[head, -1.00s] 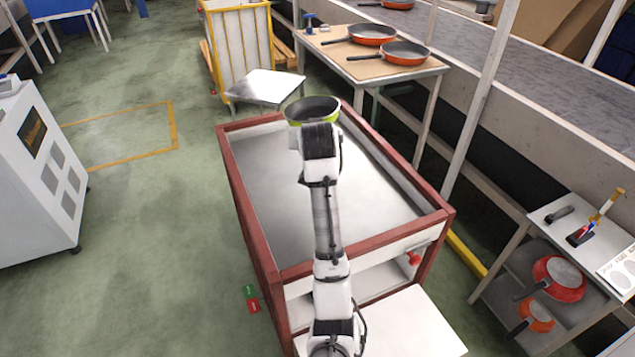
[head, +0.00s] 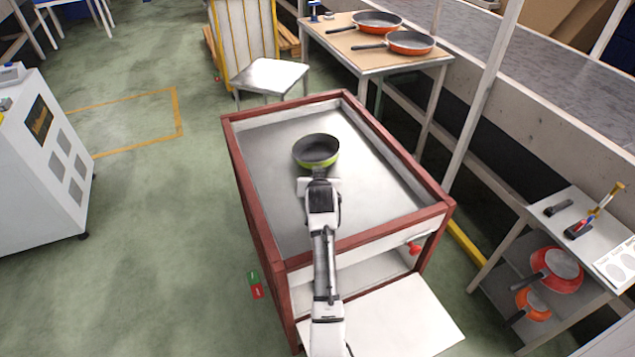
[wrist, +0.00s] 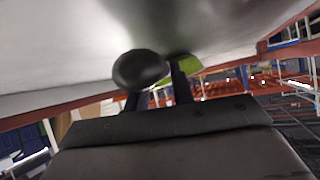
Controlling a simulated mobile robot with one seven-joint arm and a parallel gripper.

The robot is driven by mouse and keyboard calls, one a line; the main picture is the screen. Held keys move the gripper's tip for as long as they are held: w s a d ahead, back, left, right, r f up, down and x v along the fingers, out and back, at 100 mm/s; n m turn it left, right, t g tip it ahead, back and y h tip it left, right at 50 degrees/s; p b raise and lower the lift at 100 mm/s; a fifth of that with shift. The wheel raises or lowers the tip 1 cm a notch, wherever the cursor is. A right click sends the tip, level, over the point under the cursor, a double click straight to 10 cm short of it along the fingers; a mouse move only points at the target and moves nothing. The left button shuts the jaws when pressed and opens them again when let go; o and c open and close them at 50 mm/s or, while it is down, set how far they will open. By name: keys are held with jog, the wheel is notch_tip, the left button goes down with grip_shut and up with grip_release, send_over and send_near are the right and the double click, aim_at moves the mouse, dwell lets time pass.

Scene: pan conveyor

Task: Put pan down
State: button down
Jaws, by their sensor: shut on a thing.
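A green pan (head: 316,151) with a dark inside is over the grey tray surface of the red-framed cart (head: 375,185), in its upper middle part. In the head view I cannot tell for sure whether its base touches the surface. My gripper (head: 319,180) is at the pan's near side, shut on its handle, which the gripper mostly hides. In the wrist view the dark handle end (wrist: 140,69) shows close by the fingers (wrist: 160,98), with a piece of the green pan (wrist: 183,68) behind. The grey surface lies very close there.
The cart has a raised red rim around the surface, which is otherwise bare. Orange pans (head: 410,42) stand on a wooden-topped table (head: 345,50) behind it. A small side table (head: 572,218) with tools is at right, and a white cabinet (head: 40,165) at left.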

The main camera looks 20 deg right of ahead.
jog(key=shift+s+f, duration=0.1)
jog(key=shift+f, duration=0.6)
jog(key=c, duration=1.2)
grip_release()
jog(key=shift+r, duration=0.1)
jog(key=b+v, duration=0.1)
jog(key=v, duration=1.1)
jog(key=shift+b, duration=0.4)
